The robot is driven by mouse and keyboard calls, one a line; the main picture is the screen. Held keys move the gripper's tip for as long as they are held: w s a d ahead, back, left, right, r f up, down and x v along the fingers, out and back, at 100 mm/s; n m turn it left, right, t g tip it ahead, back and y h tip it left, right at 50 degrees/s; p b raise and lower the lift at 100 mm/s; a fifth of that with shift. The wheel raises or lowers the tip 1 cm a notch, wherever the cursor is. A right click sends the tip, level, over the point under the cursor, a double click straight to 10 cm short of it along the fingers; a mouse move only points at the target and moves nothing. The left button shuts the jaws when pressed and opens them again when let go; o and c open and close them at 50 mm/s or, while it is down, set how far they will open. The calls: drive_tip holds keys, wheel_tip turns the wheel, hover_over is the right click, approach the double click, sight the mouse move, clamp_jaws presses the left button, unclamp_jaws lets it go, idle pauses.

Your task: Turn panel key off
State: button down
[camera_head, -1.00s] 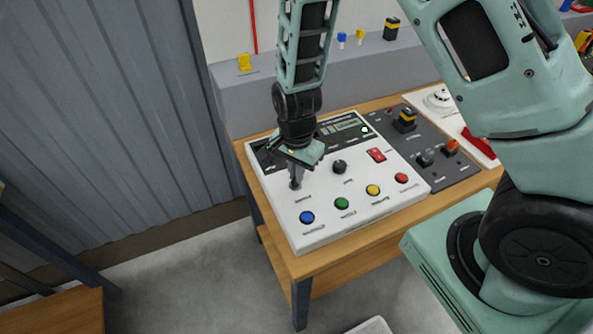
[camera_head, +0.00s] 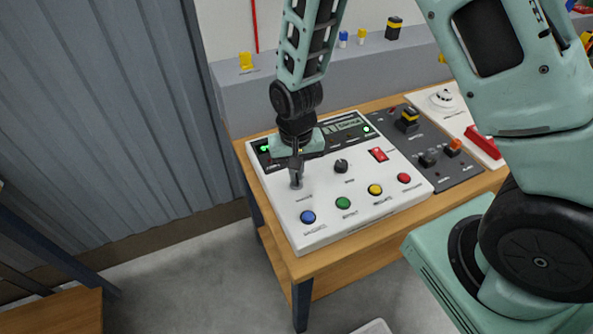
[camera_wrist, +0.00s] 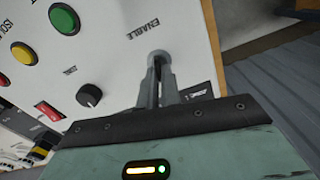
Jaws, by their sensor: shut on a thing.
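The white control panel (camera_head: 330,215) lies on a wooden table, with a row of blue, green, yellow and red buttons along its front. My gripper (camera_head: 296,184) points down at the panel's left part, left of the black knob (camera_head: 341,166). In the wrist view my gripper (camera_wrist: 160,68) is shut around a small round grey piece, the panel key (camera_wrist: 158,56), beside the printed word ENABLE. The fingers hide most of the key, so its angle cannot be told.
A red rocker switch (camera_head: 378,154) sits right of the knob. A dark grey panel (camera_head: 440,140) with a yellow-black switch (camera_head: 407,119) and an orange switch stands further right. A grey ledge (camera_head: 350,75) runs behind the table. A red handle (camera_head: 482,142) lies at far right.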

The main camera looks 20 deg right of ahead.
drive_tip(key=shift+n, duration=1.1)
drive_tip(key=c, duration=1.6)
unclamp_jaws()
drive_tip(key=shift+r, duration=0.15)
wheel_tip(320, 180, up, 17)
drive_tip(key=b, duration=0.2)
drive_tip(key=shift+b, duration=0.35)
drive_tip(key=shift+r, duration=0.1)
